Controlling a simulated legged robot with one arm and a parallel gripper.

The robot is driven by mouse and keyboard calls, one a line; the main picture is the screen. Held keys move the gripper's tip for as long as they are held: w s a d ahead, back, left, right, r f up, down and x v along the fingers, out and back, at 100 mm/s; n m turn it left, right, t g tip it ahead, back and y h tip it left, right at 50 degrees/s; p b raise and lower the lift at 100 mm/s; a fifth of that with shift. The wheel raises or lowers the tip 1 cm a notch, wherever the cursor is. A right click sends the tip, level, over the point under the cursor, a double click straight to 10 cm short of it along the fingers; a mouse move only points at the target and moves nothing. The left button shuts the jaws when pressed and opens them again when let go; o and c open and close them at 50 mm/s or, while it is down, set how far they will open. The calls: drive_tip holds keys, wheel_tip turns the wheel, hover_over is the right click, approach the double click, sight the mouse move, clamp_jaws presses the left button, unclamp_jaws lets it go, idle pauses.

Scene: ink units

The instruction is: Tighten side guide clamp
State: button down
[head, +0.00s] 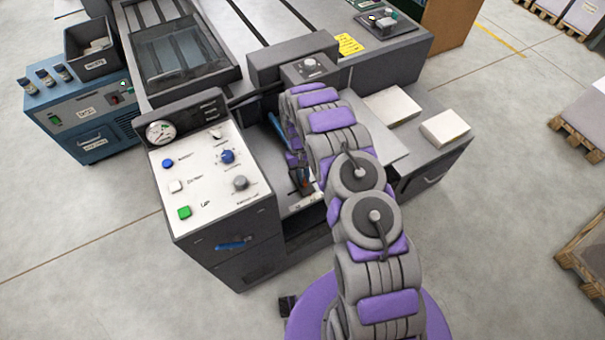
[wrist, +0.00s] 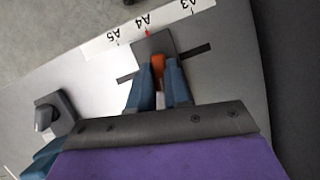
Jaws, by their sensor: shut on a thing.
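In the wrist view my gripper (wrist: 160,85) has its blue fingers closed on an orange clamp lever (wrist: 157,66). The lever sits at a grey side guide block (wrist: 150,43) on a grey metal plate (wrist: 215,75). A white scale strip (wrist: 102,43) marked A3, A4 and A5 runs along the plate edge. A red mark by A4 is next to the block. In the head view my gripper (head: 301,178) reaches down into the machine beside the control panel. My arm hides much of the guide area there.
A white control panel (head: 203,180) with buttons, knobs and a gauge stands left of my gripper. A dark knob (wrist: 50,115) sits left on the plate in the wrist view. A blue cabinet (head: 85,115) stands at far left. Open floor (head: 505,235) lies to the right.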

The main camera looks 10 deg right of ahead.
drive_tip(key=m+y+p, duration=0.1)
drive_tip(key=m+p, duration=0.1)
drive_tip(key=m, duration=0.2)
drive_tip(key=shift+d+y, duration=0.15)
drive_tip(key=shift+y, duration=0.25)
drive_tip(key=shift+s+m+y+p, duration=0.1)
drive_tip(key=shift+m+y+p, duration=0.3)
drive_tip(key=shift+m, duration=0.8)
drive_tip(key=shift+t, duration=0.3)
drive_tip(key=c, duration=1.1)
unclamp_jaws()
drive_tip(key=p+v, duration=0.2)
drive_tip(key=v, duration=1.5)
drive_tip(key=shift+d+r, duration=0.1)
drive_tip(key=shift+d, duration=0.05)
